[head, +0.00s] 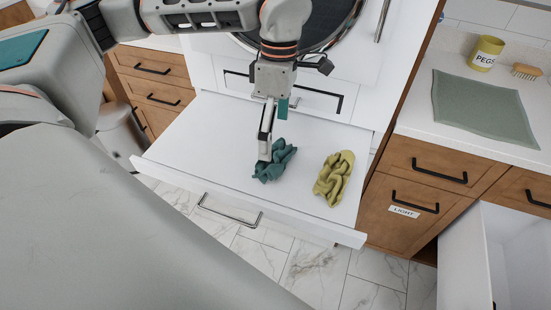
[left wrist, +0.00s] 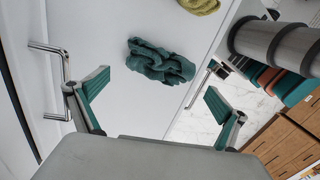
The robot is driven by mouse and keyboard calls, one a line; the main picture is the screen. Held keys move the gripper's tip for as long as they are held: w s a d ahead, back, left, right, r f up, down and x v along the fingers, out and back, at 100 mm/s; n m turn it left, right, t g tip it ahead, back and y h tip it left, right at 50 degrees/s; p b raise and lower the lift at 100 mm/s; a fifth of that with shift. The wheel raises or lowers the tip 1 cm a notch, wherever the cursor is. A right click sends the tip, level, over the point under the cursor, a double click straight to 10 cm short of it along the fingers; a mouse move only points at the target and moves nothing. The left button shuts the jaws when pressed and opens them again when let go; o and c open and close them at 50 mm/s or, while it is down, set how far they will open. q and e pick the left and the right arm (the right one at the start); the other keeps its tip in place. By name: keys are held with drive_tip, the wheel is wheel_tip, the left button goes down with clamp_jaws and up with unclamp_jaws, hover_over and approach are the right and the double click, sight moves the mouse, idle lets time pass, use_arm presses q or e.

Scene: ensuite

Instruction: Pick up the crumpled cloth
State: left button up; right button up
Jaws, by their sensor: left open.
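A crumpled teal cloth (head: 276,163) lies on the white pull-out shelf (head: 213,140). A crumpled yellow-green cloth (head: 334,178) lies to its right, apart from it. My left gripper (head: 268,140) points down over the teal cloth, and a fingertip overlaps the cloth's left side in the head view. In the left wrist view the left gripper (left wrist: 157,95) is open and empty. The teal cloth (left wrist: 160,62) shows there beyond the gap between the fingers. The yellow-green cloth (left wrist: 199,5) is cut off by the top edge. Whether a finger touches cloth is unclear. My right gripper is out of view.
The white appliance front stands behind the shelf. A bar handle (head: 230,211) runs along the shelf's front. On the right counter are a green mat (head: 482,108), a PEGS cup (head: 486,53) and a brush (head: 526,72). A drawer labelled LIGHT (head: 404,209) is below.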

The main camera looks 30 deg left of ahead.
sight(277, 152)
use_arm(q)
drive_tip(key=f, duration=0.4)
drive_tip(key=shift+s+d+f, duration=0.25)
drive_tip(key=shift+d+f, duration=0.1)
drive_tip(key=shift+d, duration=0.05)
drive_tip(key=c, duration=0.9)
drive_tip(key=shift+o, duration=0.2)
drive_tip(key=shift+r, duration=0.1)
wheel_tip(277, 152, up, 20)
drive_tip(key=p, duration=0.1)
drive_tip(key=shift+p, duration=0.4)
